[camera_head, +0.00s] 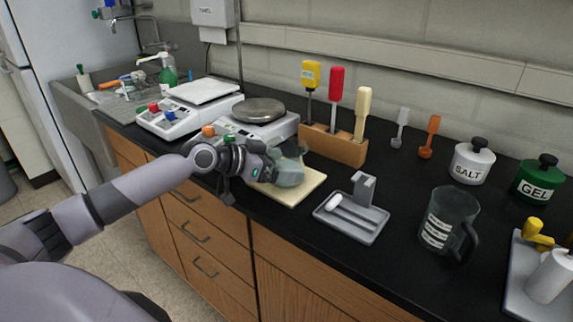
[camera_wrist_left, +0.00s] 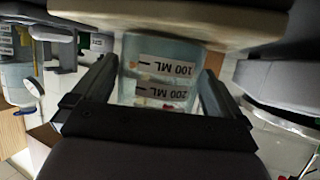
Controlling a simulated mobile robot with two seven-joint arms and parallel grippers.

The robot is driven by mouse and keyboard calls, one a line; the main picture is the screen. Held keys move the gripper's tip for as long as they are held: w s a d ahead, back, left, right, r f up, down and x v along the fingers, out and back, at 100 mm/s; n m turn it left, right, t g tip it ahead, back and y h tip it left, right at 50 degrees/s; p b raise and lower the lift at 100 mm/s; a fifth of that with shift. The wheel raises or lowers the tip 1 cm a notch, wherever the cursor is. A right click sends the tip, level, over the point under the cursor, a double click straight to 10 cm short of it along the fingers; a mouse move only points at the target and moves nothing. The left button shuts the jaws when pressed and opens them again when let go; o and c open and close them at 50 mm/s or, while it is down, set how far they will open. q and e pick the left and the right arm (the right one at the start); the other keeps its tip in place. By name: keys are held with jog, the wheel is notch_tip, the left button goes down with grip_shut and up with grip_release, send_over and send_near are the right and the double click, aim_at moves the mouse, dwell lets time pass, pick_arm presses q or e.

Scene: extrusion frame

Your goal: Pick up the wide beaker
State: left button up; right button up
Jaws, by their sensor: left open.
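The wide beaker (camera_wrist_left: 160,58) is clear bluish glass with 100 ML and 200 ML labels, which appear upside down in the left wrist view. It is between the two spread fingers of my left gripper (camera_wrist_left: 153,88), with a gap showing at the sides. In the head view my left gripper (camera_head: 268,170) is low over the pale board (camera_head: 302,190), at the grey-blue beaker (camera_head: 289,174). The gripper hides part of the beaker there, and I cannot tell whether a finger touches it. My right gripper is not in view.
A scale with a round pan (camera_head: 259,110) and a wooden tool block (camera_head: 334,146) stand behind the board. A grey tray (camera_head: 350,228) is to its right, then a dark handled jug (camera_head: 447,218). A white scale (camera_head: 190,117) is left. Black counter is clear around the tray.

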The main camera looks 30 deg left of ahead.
pick_arm(q)
jog(key=c, duration=0.9)
jog(key=shift+o, duration=0.2)
jog(key=shift+r, duration=0.15)
notch_tip(320, 180, up, 20)
jog(key=shift+f, duration=0.25)
dwell(0.3)
